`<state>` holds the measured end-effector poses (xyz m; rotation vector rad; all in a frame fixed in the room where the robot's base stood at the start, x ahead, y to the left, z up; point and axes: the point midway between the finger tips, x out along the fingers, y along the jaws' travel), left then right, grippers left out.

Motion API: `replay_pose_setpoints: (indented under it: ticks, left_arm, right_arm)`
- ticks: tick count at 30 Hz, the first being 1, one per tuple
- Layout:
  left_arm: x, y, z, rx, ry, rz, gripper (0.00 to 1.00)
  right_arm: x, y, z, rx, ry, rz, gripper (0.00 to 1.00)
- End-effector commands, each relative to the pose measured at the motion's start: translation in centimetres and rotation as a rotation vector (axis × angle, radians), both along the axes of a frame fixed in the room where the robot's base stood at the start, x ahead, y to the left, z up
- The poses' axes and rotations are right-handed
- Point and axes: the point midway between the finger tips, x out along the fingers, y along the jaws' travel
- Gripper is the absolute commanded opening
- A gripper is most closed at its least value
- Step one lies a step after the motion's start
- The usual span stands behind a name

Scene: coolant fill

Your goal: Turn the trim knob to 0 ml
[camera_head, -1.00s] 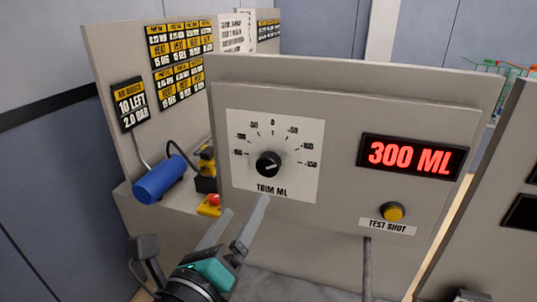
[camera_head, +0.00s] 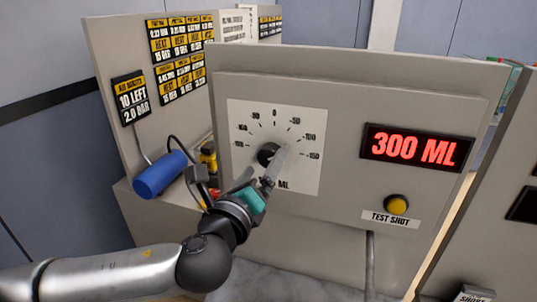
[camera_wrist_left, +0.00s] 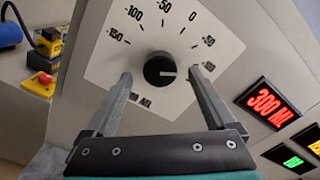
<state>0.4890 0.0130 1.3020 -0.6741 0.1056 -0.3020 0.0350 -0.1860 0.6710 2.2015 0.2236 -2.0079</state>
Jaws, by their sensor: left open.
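The black trim knob (camera_head: 267,153) sits on a white dial plate (camera_head: 240,120) with marks from -150 to 150 and 0 at the top. It also shows in the left wrist view (camera_wrist_left: 160,68), with a pale line on its face, pointing right in that picture. My left gripper (camera_head: 263,168) is at the plate, its fingers open. In the left wrist view the open fingertips (camera_wrist_left: 160,74) stand on either side of the knob with gaps, not gripping it. The fingers and hand hide part of the TRIM ML label. My right gripper is not in view.
A red display (camera_head: 416,147) reads 300 ML. A yellow test shot button (camera_head: 396,204) is below it. A blue cylinder (camera_head: 160,174) with a hose and a yellow box with a red button (camera_wrist_left: 40,84) are left of the panel.

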Motion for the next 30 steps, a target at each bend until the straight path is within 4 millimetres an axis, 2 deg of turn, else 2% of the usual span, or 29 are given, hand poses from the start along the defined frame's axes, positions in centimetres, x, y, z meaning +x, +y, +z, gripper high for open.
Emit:
replay_pose_setpoints:
  ticks: [3,9,22,23,30]
  left_arm:
    - [1.6,-0.6,0.1,0.002,-0.001,0.0,0.89]
    - [3.4,-1.1,0.0,0.001,0.001,0.0,0.89]
    - [4.0,-1.3,-0.1,0.0,0.001,-0.001,0.89]
    - [4.0,-1.3,-0.1,0.0,0.001,-0.001,0.88]
    - [4.0,-1.3,-0.1,0.0,0.001,-0.001,0.61]
  right_arm:
    - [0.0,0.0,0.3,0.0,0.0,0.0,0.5]
    - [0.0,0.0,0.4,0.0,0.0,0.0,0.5]
    - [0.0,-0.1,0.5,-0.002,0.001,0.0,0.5]
    - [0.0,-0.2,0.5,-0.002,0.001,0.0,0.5]
    - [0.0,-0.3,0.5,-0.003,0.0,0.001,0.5]
